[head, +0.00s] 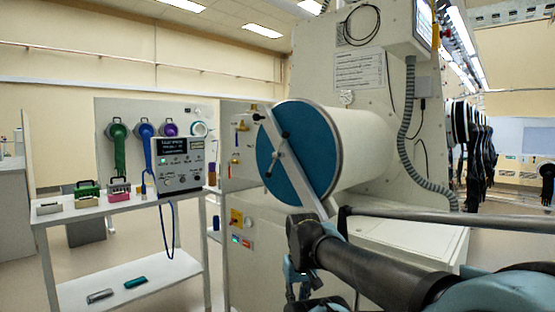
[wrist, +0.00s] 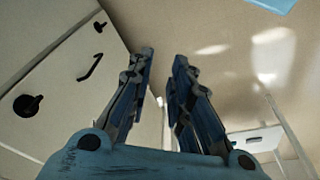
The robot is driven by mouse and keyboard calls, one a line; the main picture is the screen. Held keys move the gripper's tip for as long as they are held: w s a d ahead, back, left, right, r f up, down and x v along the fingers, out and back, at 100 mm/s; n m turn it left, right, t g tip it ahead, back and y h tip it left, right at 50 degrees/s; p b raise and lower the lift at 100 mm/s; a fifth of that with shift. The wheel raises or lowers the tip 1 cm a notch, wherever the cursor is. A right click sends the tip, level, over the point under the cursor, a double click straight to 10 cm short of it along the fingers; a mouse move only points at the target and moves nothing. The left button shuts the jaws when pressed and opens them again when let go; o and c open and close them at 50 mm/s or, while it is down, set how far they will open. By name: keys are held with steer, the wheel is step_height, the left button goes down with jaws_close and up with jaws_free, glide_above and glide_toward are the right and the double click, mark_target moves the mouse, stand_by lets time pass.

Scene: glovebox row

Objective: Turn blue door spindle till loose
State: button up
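The blue round door (head: 312,150) closes the near end of a large white cylinder. A grey bar (head: 300,172) runs slantwise across its face. The spindle (head: 276,156) shows as a small dark part with knobs at the bar's middle. My gripper (head: 298,288) is low in the head view, below the door and apart from it, partly hidden by my arm. In the wrist view my gripper (wrist: 164,58) has its two fingers parted, with nothing between them. A blue patch at that view's top edge may be the door; I cannot tell.
The white cabinet (head: 262,240) stands below the cylinder (head: 360,145). At the left, a white shelf table (head: 120,207) carries a control box (head: 180,163) and small clamps. A grey hose (head: 405,140) hangs right of the cylinder. Open floor lies at the lower left.

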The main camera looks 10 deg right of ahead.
steer(key=w+d+r+n+h, duration=0.5)
steer(key=w+r+n, duration=0.15)
steer(key=r, duration=0.45)
steer(key=n+t+h, duration=0.5)
steer(key=n+h, duration=0.5)
steer(key=h, duration=0.2)
glide_toward(277, 155)
steer(key=x, duration=1)
steer(key=shift+w+d+f, duration=0.1)
steer(key=shift+w, duration=0.3)
steer(key=shift+c, duration=0.3)
jaws_close()
